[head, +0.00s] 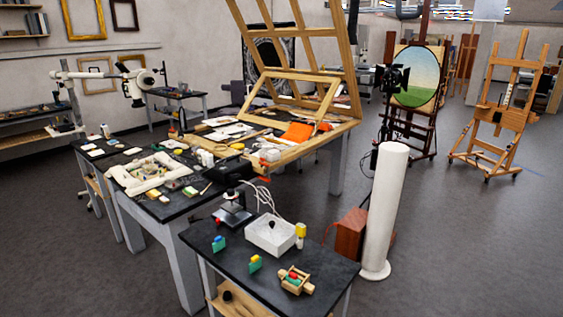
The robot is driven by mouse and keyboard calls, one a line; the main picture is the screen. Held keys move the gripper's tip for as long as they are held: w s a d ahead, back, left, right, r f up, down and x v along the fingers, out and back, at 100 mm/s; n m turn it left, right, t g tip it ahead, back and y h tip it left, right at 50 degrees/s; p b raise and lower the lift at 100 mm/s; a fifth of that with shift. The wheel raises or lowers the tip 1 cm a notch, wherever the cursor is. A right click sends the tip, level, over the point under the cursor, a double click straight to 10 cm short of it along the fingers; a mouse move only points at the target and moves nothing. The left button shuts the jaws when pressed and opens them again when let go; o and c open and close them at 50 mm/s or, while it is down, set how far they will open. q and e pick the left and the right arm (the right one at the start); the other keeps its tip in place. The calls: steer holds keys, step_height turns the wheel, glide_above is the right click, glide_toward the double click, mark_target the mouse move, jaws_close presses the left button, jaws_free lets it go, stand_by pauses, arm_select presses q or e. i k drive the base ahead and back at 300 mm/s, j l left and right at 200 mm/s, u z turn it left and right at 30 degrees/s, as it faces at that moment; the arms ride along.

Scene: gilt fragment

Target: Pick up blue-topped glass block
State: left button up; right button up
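A small block with a blue top and a green lower part (219,243) stands near the left edge of the near dark-topped table (330,262). It is small in the picture, and I cannot tell whether it is glass. A similar green block with a yellow top (255,263) stands to its right and nearer. A pale block with a yellow top (300,235) stands farther back, beside a white open box (272,235). Neither of my grippers is in view.
A wooden holder with red and green parts (295,280) lies near the table's front right. A tall white cylinder (388,205) stands on the floor right of the table. A black stand (233,213) is behind the blocks. Open floor lies at right.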

mark_target(219, 244)
steer(key=i+j, duration=0.15)
steer(key=j, duration=0.2)
steer(key=i+j, duration=0.15)
steer(key=j, duration=0.15)
steer(key=i+j, duration=0.15)
steer(key=j, duration=0.2)
steer(key=i+j, duration=0.15)
steer(key=j, duration=0.15)
steer(key=i+j, duration=0.25)
steer(key=i, duration=0.15)
steer(key=i+j, duration=0.25)
steer(key=i, duration=0.15)
steer(key=i+l, duration=0.2)
steer(key=i, duration=0.1)
